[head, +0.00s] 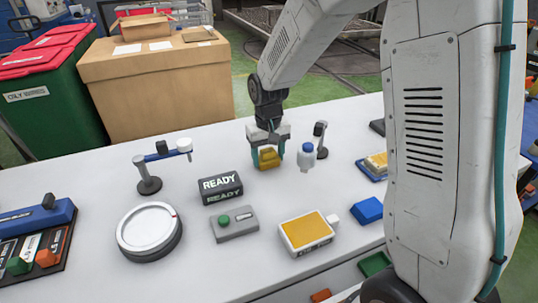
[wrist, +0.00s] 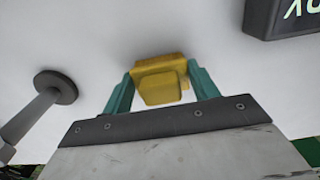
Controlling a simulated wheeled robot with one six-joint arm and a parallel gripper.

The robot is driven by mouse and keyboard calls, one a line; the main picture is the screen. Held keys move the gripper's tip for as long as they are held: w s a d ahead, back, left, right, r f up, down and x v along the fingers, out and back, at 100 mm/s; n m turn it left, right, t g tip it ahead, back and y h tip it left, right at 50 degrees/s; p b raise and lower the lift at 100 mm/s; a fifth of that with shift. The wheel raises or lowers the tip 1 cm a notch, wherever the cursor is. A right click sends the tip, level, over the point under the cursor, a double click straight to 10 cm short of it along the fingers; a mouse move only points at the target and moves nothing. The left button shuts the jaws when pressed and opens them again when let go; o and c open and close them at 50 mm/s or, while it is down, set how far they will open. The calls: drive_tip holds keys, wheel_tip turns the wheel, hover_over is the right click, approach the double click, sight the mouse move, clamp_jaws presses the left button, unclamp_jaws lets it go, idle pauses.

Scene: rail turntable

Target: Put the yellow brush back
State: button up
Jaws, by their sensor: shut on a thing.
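The yellow brush (head: 268,158) is a small blocky yellow piece in the middle of the table's far part. My gripper (head: 267,152) points down, with its teal fingers on either side of the brush and shut on it. In the wrist view the brush (wrist: 160,82) sits between the two fingertips (wrist: 158,85), over the white tabletop. I cannot tell whether its underside touches the table.
A white bottle with a blue cap (head: 306,156) and a small dark-based stand (head: 320,139) are close right of my gripper. A READY sign (head: 220,187), a round white dial (head: 149,230), a grey button box (head: 234,223) and a yellow-topped box (head: 307,233) stand nearer.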

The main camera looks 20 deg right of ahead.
drive_tip(key=shift+f, duration=0.1)
drive_tip(key=o, duration=0.9)
drive_tip(key=shift+o, duration=0.2)
